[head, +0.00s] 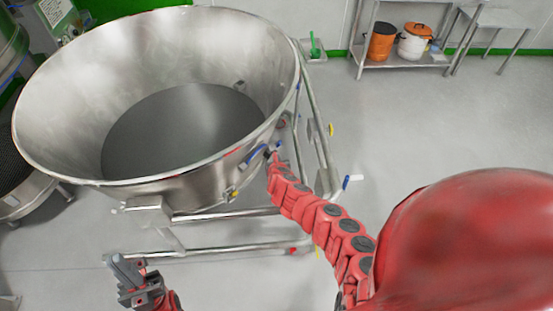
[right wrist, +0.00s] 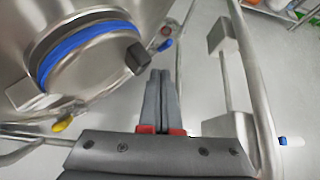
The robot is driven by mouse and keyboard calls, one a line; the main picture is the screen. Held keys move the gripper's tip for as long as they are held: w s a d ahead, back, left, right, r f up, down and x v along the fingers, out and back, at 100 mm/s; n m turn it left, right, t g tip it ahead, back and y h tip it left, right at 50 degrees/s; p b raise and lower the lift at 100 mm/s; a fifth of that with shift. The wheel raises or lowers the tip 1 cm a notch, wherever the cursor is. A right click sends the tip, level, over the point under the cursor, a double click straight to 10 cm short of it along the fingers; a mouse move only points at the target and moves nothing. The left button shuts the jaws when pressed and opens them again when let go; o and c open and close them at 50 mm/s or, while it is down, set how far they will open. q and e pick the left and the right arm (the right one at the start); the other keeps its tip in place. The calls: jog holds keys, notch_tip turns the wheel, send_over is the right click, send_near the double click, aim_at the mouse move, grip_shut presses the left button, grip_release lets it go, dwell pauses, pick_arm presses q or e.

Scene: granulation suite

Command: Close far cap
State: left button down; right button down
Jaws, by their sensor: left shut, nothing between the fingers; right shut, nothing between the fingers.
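A round steel cap (right wrist: 85,70) with a blue ring shows on the side of the steel bowl, left in the right wrist view. A dark block-shaped knob (right wrist: 138,58) sticks out at its right edge. I cannot tell whether the cap is fully seated. In the head view the blue ring (head: 256,153) shows as a short strip below the rim. My right gripper (right wrist: 160,76) is shut and empty, its fingertips just below and right of the knob; contact is unclear. My left gripper (head: 121,264) is shut and empty, in front of the bowl and low.
The large open steel bowl (head: 60,115) stands on a tubular frame (head: 320,130), whose upright (right wrist: 250,85) runs close right of my right gripper. A yellow handle (right wrist: 62,124) sits below the cap. A shelf (head: 400,62) with two containers stands at the back right.

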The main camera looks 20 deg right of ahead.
jog(key=shift+d, duration=0.1)
jog(key=s+d+r+p, duration=0.1)
jog(key=s+r, duration=0.1)
jog(key=s, duration=0.4)
jog(key=s+d+r+p, duration=0.1)
jog(key=s+d+r, duration=0.1)
jog(key=s, duration=0.4)
jog(key=shift+d, duration=0.2)
jog(key=shift+f, duration=0.1)
